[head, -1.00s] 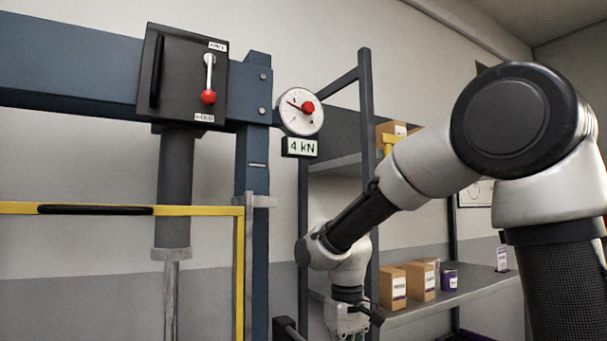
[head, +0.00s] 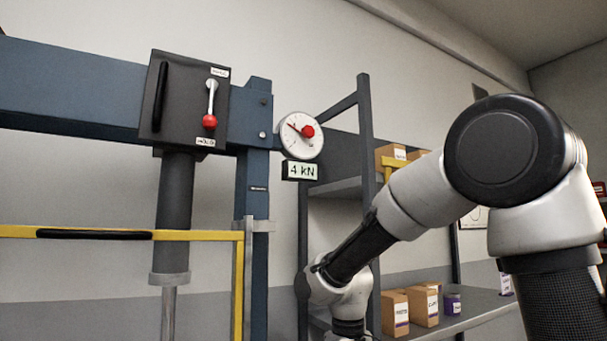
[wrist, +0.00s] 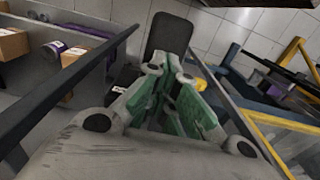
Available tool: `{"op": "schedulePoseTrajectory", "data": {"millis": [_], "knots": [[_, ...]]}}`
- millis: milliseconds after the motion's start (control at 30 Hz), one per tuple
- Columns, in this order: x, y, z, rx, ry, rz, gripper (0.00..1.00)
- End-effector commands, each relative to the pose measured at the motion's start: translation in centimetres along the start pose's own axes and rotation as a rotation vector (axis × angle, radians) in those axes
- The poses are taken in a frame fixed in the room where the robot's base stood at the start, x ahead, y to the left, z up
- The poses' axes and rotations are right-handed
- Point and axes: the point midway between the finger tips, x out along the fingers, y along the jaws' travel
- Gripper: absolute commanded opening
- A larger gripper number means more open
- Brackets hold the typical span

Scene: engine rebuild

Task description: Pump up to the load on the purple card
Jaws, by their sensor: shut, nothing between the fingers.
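The round gauge (head: 301,135) with a red knob hangs on the blue press frame (head: 253,190), and its display (head: 300,171) reads 4 kN. A lever with a red ball (head: 210,122) points down on the black valve box (head: 183,103). My gripper (wrist: 178,85) shows in the wrist view with its green-padded fingers closed and empty. A dark, rounded, pad-like part (wrist: 167,36) lies just beyond the fingertips; I cannot tell whether they touch it. In the head view the gripper is below the frame edge. I see no pump handle clearly and cannot make out the purple card's text.
A yellow guard rail (head: 120,234) with a black grip crosses the press front. A grey shelf (head: 470,312) at the right holds cardboard boxes (head: 424,306) and a purple can (head: 452,303). A dark shelf post (head: 366,130) stands near my arm.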

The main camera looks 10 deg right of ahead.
Motion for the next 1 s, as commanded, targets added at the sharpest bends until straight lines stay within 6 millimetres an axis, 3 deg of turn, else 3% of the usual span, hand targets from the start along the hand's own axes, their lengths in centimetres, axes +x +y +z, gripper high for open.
{"op": "schedulePoseTrajectory", "data": {"millis": [1000], "knots": [[2.3, 0.0, 0.1, 0.000, -0.002, 0.000, 0.00]]}}
